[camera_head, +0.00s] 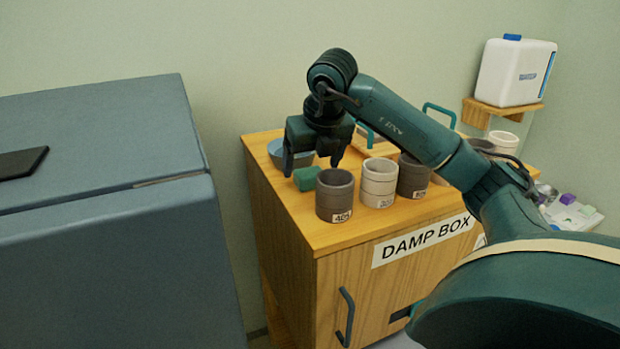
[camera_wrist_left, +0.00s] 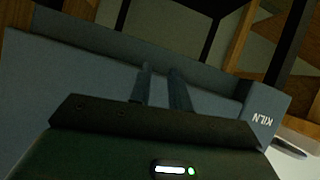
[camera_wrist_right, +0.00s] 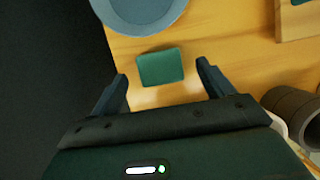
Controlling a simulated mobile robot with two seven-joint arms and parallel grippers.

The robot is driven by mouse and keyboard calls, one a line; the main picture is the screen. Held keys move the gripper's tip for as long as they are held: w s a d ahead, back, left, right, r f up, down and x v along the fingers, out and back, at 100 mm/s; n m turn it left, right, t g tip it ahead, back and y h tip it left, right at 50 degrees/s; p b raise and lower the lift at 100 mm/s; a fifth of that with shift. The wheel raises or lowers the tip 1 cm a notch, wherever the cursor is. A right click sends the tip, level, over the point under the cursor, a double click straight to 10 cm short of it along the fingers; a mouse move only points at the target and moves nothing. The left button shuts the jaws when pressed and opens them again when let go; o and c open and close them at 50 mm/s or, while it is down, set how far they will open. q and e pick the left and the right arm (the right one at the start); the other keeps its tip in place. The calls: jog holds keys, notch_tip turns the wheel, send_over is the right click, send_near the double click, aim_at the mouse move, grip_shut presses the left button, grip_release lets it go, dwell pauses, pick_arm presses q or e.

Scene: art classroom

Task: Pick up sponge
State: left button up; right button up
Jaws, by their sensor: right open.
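The sponge is a green block (camera_head: 306,178) on the wooden cabinet top, near its left edge. It also shows in the right wrist view (camera_wrist_right: 160,66), lying flat between and just beyond the fingertips. My right gripper (camera_head: 312,167) points down above the sponge, open and empty, one finger to each side; it also shows in the right wrist view (camera_wrist_right: 162,75). I see no contact with the sponge. My left gripper (camera_wrist_left: 160,70) shows only in its wrist view, its fingers a narrow gap apart with nothing between them.
A blue bowl (camera_head: 290,153) is just behind the sponge. A dark grey cylinder (camera_head: 334,197) marked 401 stands to its right, beside a pale one (camera_head: 378,185). The blue-grey kiln (camera_head: 100,250) is left of the damp box cabinet (camera_head: 290,220).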

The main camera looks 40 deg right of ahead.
jog(key=shift+x, duration=0.9)
jog(key=shift+c, duration=0.2)
jog(key=c, duration=1)
